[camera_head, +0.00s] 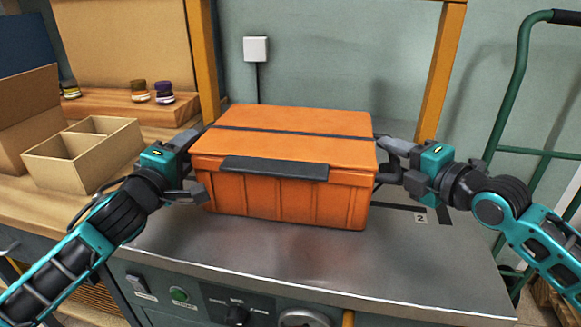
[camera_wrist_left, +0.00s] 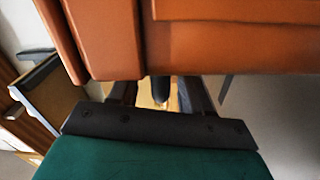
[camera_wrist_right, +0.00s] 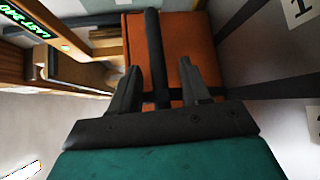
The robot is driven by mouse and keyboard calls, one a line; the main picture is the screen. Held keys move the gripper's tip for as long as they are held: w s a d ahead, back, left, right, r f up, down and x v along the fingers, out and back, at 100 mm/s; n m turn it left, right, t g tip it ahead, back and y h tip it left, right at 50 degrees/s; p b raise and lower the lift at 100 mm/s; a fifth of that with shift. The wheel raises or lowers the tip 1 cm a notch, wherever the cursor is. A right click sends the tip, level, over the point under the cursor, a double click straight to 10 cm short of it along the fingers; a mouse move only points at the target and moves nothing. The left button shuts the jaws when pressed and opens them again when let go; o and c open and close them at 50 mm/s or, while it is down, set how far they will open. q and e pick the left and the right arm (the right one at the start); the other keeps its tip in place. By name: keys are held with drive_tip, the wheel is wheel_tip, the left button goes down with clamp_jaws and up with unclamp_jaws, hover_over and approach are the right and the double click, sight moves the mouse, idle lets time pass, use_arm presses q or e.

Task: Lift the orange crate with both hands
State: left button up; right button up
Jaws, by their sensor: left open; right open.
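The orange crate (camera_head: 285,195) sits closed and level on the metal worktop, with a dark strip across its lid and a dark latch bar in front. My left gripper (camera_head: 192,166) is open at the crate's left end. In the left wrist view the crate (camera_wrist_left: 230,40) fills the top, and a dark bar shows between the fingers. My right gripper (camera_head: 389,160) is open at the crate's right end. In the right wrist view its fingers (camera_wrist_right: 160,85) stand either side of a dark bar in front of the crate (camera_wrist_right: 185,50). Finger contact cannot be told.
The metal worktop (camera_head: 290,262) is bare in front of the crate. A divided wooden tray (camera_head: 85,160) and small jars (camera_head: 164,93) stand at the left. Orange posts (camera_head: 440,75) rise behind. A green hand truck (camera_head: 516,110) stands at the right.

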use_arm(q)
drive_tip(key=shift+c, duration=0.5)
use_arm(e)
drive_tip(key=shift+c, duration=0.4)
use_arm(q)
drive_tip(key=shift+f, duration=0.1)
clamp_jaws()
use_arm(e)
clamp_jaws()
drive_tip(key=shift+r, duration=0.25)
